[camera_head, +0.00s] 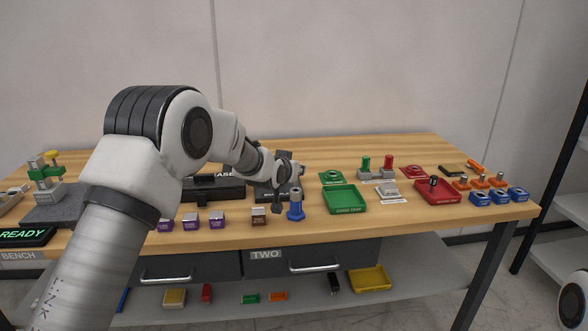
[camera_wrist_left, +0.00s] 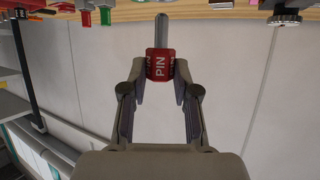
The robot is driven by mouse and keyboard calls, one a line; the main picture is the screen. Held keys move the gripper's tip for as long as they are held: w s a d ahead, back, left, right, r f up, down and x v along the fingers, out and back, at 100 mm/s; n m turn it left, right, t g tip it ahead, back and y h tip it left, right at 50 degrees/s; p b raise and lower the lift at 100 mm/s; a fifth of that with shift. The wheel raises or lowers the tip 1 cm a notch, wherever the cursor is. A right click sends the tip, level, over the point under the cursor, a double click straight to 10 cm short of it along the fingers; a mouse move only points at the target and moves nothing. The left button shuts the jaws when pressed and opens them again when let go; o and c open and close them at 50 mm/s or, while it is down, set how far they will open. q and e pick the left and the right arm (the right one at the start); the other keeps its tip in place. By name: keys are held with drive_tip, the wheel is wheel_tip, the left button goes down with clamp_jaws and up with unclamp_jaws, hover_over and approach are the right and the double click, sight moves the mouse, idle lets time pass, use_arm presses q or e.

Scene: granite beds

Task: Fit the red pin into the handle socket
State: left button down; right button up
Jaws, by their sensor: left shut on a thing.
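My left gripper (camera_wrist_left: 160,85) is shut on the red pin (camera_wrist_left: 160,65), holding it by its red block marked PIN. The pin's grey shaft (camera_wrist_left: 162,32) points away from the fingers, toward the bench in the wrist picture. In the head view my left gripper (camera_head: 290,170) is above the middle of the bench, partly hidden by its own wrist, and I cannot make out the pin there. I cannot tell which fitting is the handle socket. My right gripper is out of view.
The wooden bench (camera_head: 400,150) holds a green tray (camera_head: 345,208), a red tray (camera_head: 422,198), a blue stand (camera_head: 296,208) and several small blocks. Green and red posts (camera_head: 388,160) stand behind the trays. A press-like fixture (camera_head: 47,190) stands at left.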

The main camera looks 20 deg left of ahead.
sight(294, 192)
use_arm(q)
drive_tip(key=shift+f+b, duration=1.05)
drive_tip(key=shift+f, duration=1)
drive_tip(key=c, duration=0.8)
unclamp_jaws()
drive_tip(key=v, duration=0.5)
drive_tip(key=shift+p, duration=0.35)
drive_tip(key=shift+s+r, duration=0.1)
